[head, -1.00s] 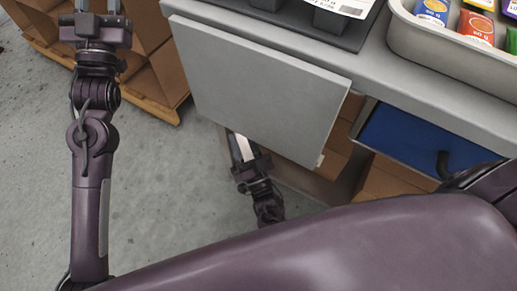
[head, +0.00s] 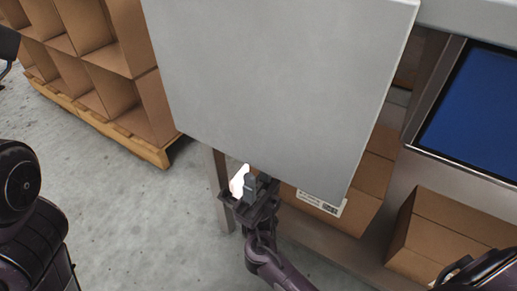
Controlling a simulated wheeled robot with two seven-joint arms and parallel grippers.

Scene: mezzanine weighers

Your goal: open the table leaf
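The table leaf (head: 280,75) is a flat light-grey panel filling the upper middle of the head view. It slopes down from the worktop side, with its lower edge toward the floor. My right gripper (head: 246,178) is at the leaf's lower edge, left of that edge's middle, with its fingers pointing up toward it. One finger looks bright white, the other grey. Whether they touch the leaf, and how wide they are apart, I cannot tell. Dark links of my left arm show at the left edge; its gripper is not visible.
Cardboard boxes (head: 445,235) stand under the table at right, beside a blue panel (head: 475,110) in a metal frame. A table leg (head: 218,188) stands left of my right gripper. Cardboard bins (head: 112,75) on a wooden pallet are at upper left. Grey floor (head: 120,205) is clear between.

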